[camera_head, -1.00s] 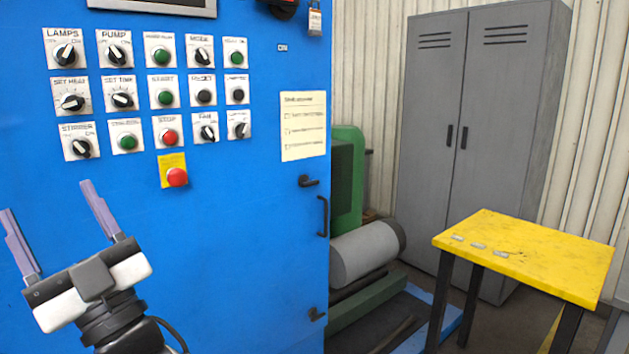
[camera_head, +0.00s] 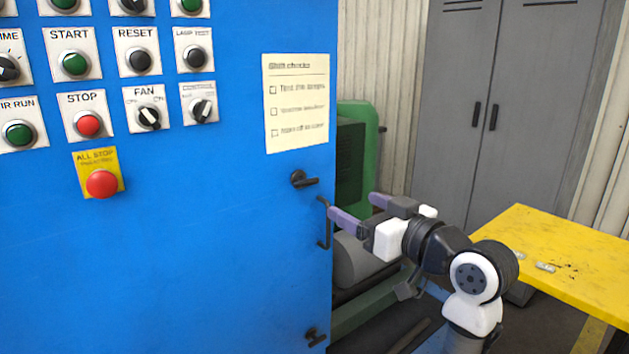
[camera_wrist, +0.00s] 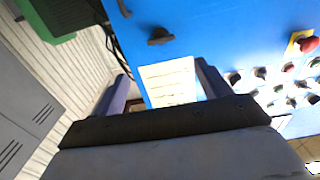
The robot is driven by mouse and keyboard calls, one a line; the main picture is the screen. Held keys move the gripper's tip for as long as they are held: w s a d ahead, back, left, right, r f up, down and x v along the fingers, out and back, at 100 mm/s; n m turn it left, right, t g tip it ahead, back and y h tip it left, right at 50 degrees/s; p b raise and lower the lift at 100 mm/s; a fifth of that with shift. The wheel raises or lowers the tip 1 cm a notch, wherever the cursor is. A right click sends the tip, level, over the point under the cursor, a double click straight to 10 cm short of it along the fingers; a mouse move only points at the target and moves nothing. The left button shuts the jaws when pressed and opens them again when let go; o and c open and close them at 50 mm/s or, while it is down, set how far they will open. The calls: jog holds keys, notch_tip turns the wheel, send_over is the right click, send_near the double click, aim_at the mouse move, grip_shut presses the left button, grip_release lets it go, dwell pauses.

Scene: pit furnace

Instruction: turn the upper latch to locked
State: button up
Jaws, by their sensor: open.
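The upper latch (camera_head: 304,180) is a small black handle near the right edge of the blue cabinet door. Its lever points right, roughly level. In the wrist view the upper latch (camera_wrist: 160,36) shows above the paper sheet, beyond the fingers. My gripper (camera_head: 354,208) is open and empty, with its purple fingers pointing left toward the cabinet. It is to the right of and a little below the latch, apart from it. In the wrist view the two fingers (camera_wrist: 163,84) are spread wide.
A black door handle (camera_head: 323,222) stands out just left of my fingertips. A lower latch (camera_head: 315,337) sits at the door's bottom. Buttons and a red all-stop button (camera_head: 101,184) are at left. A yellow table (camera_head: 560,245) stands at right, before a grey locker (camera_head: 500,90).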

aim_at(309, 182)
jog(key=p+x, duration=0.2)
jog(key=x, duration=1.1)
jog(key=shift+a+p, duration=0.2)
jog(key=shift+p, duration=0.2)
jog(key=c, duration=1)
